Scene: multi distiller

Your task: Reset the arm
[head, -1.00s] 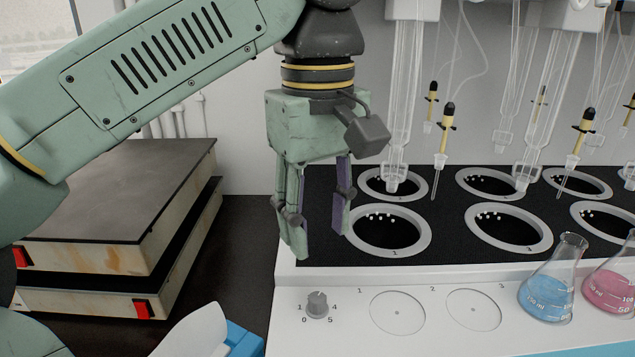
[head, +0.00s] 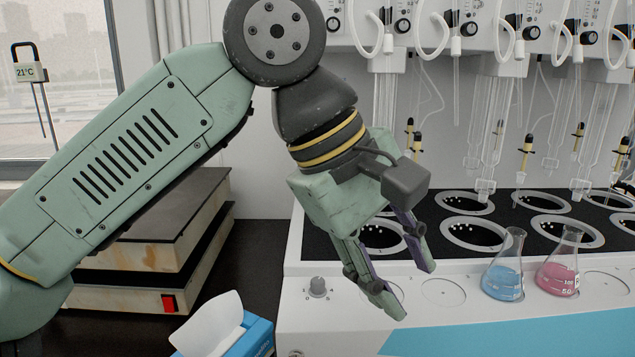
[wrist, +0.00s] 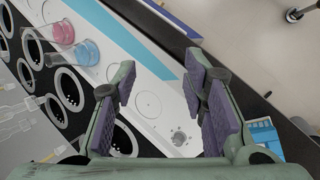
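My gripper (head: 415,290) is open and empty in the head view. It hangs tilted, fingers pointing down and to the right, in front of the white distiller (head: 345,315) near its knob (head: 318,287). In the wrist view my gripper (wrist: 160,110) shows its two purple-padded fingers wide apart with nothing between them. The distiller's white front ledge (wrist: 150,75) and the knob (wrist: 179,138) show beyond the fingers.
A blue flask (head: 503,275) and a pink flask (head: 558,275) stand on the ledge to the right. Glass tubes (head: 490,130) hang over the round wells. A tissue box (head: 245,338) is at the front, and two stacked hot plates (head: 160,215) are at the left.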

